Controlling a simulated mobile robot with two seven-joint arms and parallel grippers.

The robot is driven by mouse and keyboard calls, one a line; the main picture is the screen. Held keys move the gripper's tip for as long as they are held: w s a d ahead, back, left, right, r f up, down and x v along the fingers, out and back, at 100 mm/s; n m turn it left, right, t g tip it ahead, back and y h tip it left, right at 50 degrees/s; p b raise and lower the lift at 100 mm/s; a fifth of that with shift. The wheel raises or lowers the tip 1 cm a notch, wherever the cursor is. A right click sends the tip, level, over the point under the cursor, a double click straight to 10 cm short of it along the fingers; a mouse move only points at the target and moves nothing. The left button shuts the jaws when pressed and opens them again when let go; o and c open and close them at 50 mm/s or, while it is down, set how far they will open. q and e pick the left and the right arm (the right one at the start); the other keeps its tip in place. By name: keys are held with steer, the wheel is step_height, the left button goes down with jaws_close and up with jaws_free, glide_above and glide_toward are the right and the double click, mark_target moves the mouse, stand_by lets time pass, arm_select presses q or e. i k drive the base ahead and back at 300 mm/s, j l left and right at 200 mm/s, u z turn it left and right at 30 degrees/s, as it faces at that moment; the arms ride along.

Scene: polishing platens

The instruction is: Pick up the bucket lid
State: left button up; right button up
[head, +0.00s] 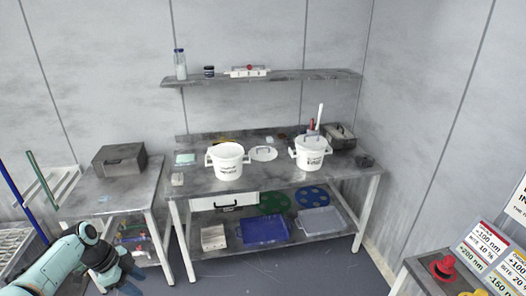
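A round white bucket lid (264,154) with a handle lies flat on the grey workbench (200,186), between two white buckets. The left bucket (227,163) is open at the top. The right bucket (309,156) has a lid with a handle on it. My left gripper (130,274) is low at the bottom left, far from the bench lid and in front of the bench. It is dark and small, and its fingers cannot be made out. My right gripper is not in view.
A wall shelf (262,78) with bottles hangs above the bench. A side table (95,189) with a grey box stands left. A console with a red button (443,266) is at lower right. Open floor lies in front.

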mark_target(262, 153)
steer(key=i+l+z, duration=0.1)
steer(key=i, duration=0.7)
steer(key=i+l+z, duration=0.1)
steer(key=i, duration=0.65)
steer(key=i+l, duration=0.1)
steer(key=i, duration=0.35)
steer(key=i+l+u, duration=0.1)
steer(key=i, duration=0.35)
steer(key=i+l, duration=0.15)
steer(key=i, duration=0.3)
steer(key=i+l, duration=0.15)
steer(key=i, duration=0.3)
steer(key=i+j+u, duration=0.05)
